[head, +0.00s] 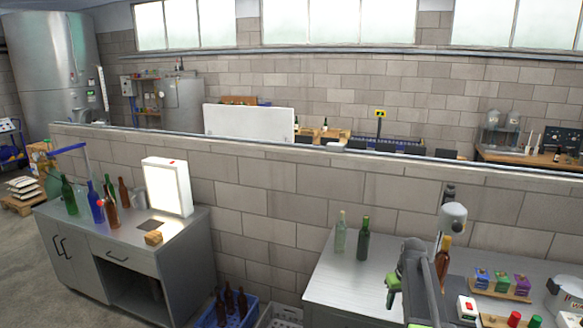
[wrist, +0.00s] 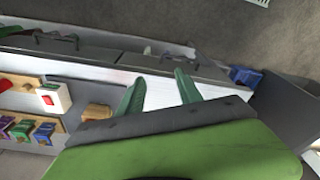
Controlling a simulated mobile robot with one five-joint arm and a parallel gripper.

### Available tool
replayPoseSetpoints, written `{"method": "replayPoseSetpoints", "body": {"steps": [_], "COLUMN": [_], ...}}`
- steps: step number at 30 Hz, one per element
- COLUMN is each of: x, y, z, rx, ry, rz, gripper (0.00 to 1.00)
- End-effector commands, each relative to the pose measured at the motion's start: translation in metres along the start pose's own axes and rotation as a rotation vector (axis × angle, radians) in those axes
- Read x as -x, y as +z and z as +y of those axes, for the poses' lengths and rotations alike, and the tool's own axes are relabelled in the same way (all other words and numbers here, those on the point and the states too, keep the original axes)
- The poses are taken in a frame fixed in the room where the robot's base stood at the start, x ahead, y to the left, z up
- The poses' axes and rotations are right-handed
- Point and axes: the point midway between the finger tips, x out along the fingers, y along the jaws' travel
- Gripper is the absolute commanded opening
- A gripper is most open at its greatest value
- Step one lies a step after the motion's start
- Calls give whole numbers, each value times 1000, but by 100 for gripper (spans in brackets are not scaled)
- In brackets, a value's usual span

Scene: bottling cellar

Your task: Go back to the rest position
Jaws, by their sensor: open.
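My gripper (head: 392,289) has green fingers and hangs over the left part of the metal worktop (head: 325,281) at the right. In the wrist view my gripper (wrist: 160,88) shows two green fingers spread apart with nothing between them. The wrist view looks down past the fingertips at the worktop edge and the floor. Part of my arm covers the middle of the worktop in the head view.
A blue crate (head: 232,314) with bottles stands on the floor. A grey cabinet (head: 120,263) carries bottles and a lit panel (head: 168,187).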

Motion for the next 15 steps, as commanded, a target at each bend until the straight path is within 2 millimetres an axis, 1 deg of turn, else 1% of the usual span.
{"method": "replayPoseSetpoints", "body": {"steps": [1, 2, 3, 5, 6, 7, 8, 9, 10, 12, 15], "x": [-22, -27, -34, -44, -49, -52, -54, -54, -52, -45, -42], "y": [16, 23, 35, 58, 76, 91, 106, 126, 138, 159, 174], "z": [-50, -76, -108, -154, -181, -198, -213, -227, -231, -230, -227], "rx": [47, 68, 95, 127, 142, 147, 149, 141, 127, 75, 0], "ry": [-6, -9, -13, -17, -18, -19, -19, -17, -15, -8, 1], "rz": [-7, -12, -20, -33, -42, -50, -59, -69, -77, -93, -113], "gripper": [42, 42, 42, 42, 42, 42, 42, 42, 42, 42, 42]}}
